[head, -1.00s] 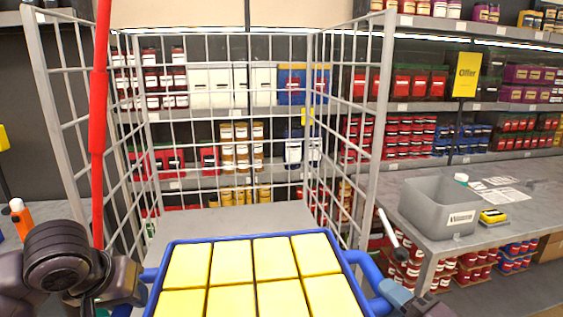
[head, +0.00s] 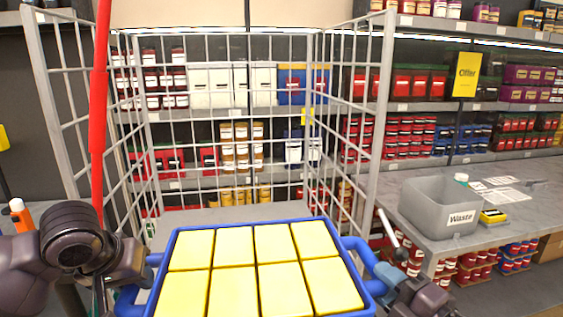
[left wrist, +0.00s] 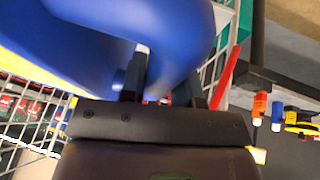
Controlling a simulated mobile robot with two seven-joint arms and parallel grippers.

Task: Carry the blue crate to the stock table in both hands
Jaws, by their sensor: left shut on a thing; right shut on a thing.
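The blue crate (head: 172,251) is at the bottom middle of the head view, filled with several yellow blocks (head: 228,249). It has a blue loop handle on each side. My left gripper (head: 150,262) is shut on the crate's left handle; the left wrist view shows the blue handle (left wrist: 170,40) between its fingers (left wrist: 165,88). My right gripper (head: 380,278) is shut on the right handle. The crate is held in front of me, and its underside is hidden. I cannot tell which surface is the stock table.
A wire cage trolley (head: 376,110) with a grey shelf (head: 225,213) stands just beyond the crate. A grey table (head: 535,200) at the right bears a waste bin (head: 425,205) and a yellow device (head: 492,216). A red pole (head: 98,110) rises at the left. Stocked shelves line the back.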

